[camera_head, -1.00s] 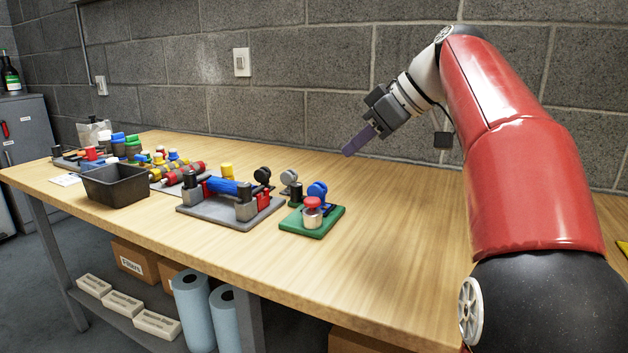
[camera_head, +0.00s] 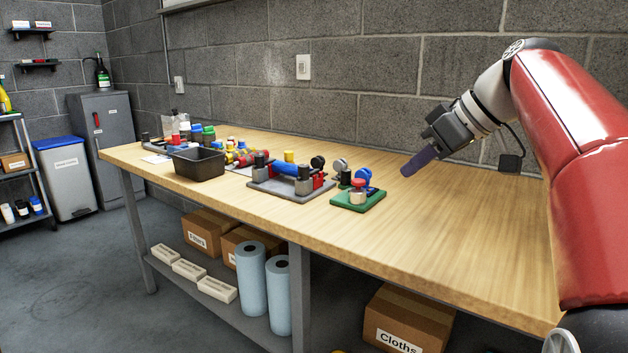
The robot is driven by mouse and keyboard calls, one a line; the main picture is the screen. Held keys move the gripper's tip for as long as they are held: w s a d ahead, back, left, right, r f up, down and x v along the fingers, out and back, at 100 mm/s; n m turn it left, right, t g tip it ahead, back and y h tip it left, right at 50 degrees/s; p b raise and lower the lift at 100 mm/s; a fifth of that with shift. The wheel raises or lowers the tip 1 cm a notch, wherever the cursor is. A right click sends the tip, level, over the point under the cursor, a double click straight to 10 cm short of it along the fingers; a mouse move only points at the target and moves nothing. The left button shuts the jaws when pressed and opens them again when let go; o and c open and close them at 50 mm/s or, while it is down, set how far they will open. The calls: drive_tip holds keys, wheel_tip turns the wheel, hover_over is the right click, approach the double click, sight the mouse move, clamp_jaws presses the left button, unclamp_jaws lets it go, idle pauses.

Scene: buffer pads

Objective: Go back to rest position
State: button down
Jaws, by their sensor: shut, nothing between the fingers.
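My gripper (camera_head: 420,160) is shut and empty, with its purple fingers pointing down and to the left. It hangs above the right part of the wooden workbench (camera_head: 440,215), apart from everything on it. My red arm reaches in from the right edge. The green pad (camera_head: 373,203) with a red-topped knob (camera_head: 358,184) and a blue part (camera_head: 364,175) stands to the left of the gripper. A grey base (camera_head: 268,190) with a blue cylinder (camera_head: 284,169) lies further left.
A black bin (camera_head: 198,164) and several colourful parts stand at the bench's left end. The block wall (camera_head: 380,70) runs behind. The bench's right part is bare. Boxes, such as the Cloths box (camera_head: 405,322), and blue rolls (camera_head: 252,285) are below.

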drive_tip(key=s+f+m+h, duration=0.3)
drive_tip(key=s+f+m, duration=0.1)
drive_tip(key=s+f, duration=0.7)
drive_tip(key=s+a+f+m+h, duration=0.1)
drive_tip(key=s+f+m+h, duration=0.2)
drive_tip(key=s+f, duration=0.8)
wheel_tip(320, 180, down, 5)
drive_tip(key=m, duration=0.2)
drive_tip(key=shift+s+a+m+h, duration=0.15)
drive_tip(key=shift+s+m+h, duration=0.15)
drive_tip(key=shift+s, duration=0.1)
